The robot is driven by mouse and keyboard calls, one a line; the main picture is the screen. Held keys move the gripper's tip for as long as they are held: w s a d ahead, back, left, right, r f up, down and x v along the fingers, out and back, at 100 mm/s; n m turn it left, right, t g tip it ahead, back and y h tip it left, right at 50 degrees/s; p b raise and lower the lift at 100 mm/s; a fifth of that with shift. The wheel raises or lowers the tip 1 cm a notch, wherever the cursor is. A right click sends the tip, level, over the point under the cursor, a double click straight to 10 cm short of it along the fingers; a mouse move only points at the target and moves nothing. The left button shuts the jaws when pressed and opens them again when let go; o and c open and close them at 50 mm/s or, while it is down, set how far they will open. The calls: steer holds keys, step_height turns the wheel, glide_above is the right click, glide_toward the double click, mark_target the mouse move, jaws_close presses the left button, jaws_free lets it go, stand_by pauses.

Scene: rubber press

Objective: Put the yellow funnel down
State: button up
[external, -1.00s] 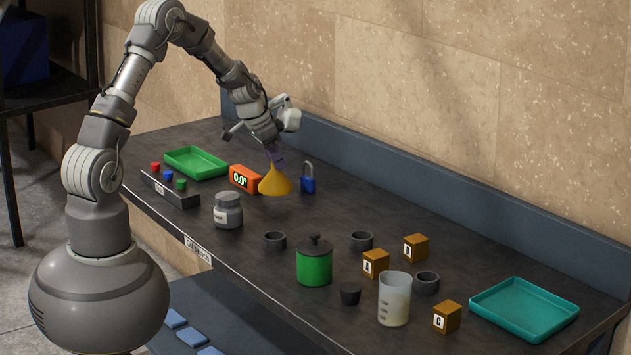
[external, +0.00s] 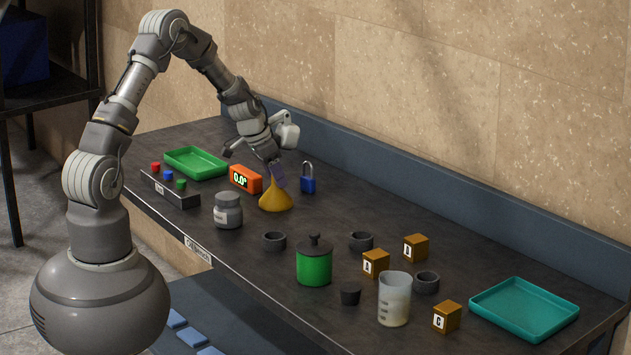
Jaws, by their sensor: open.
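The yellow funnel (external: 275,198) stands wide end down on the dark bench, in front of the blue padlock and to the right of the orange display. Its narrow spout points up. My gripper (external: 278,180) is just above the funnel, open, with its purple fingers close around or beside the spout. I cannot tell whether the fingers touch the spout, as it is small in this view.
An orange display (external: 245,179) and a blue padlock (external: 308,179) stand close by. A grey jar (external: 228,211), green lidded pot (external: 314,264), beaker (external: 394,300), dark rings and lettered blocks are spread forward and right. A green tray (external: 196,162) and teal tray (external: 524,309) flank them.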

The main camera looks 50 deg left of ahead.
steer(key=p+v, duration=0.3)
steer(key=v, duration=0.9)
steer(key=w+d+r+t+y, duration=0.1)
steer(key=w+d+r+t, duration=0.15)
steer(key=r, duration=1.05)
steer(key=w+d+r+t, duration=0.15)
steer(key=d+r, duration=0.25)
steer(key=r, duration=0.8)
steer(key=s+d+r+n+t, duration=0.1)
steer(key=s+r, duration=0.3)
steer(key=r, duration=0.5)
steer(key=s+d+r+t, duration=0.3)
steer(key=s+d+r, duration=0.1)
steer(key=r, duration=0.6)
steer(key=s+d+r+n+t, duration=0.1)
steer(key=s+d+r+t, duration=0.1)
steer(key=s+r, duration=0.4)
step_height(320, 180, up, 5)
steer(key=shift+d+f+n+t, duration=0.15)
steer(key=shift+f+n+t, duration=0.15)
steer(key=shift+t, duration=0.3)
steer(key=shift+w, duration=0.1)
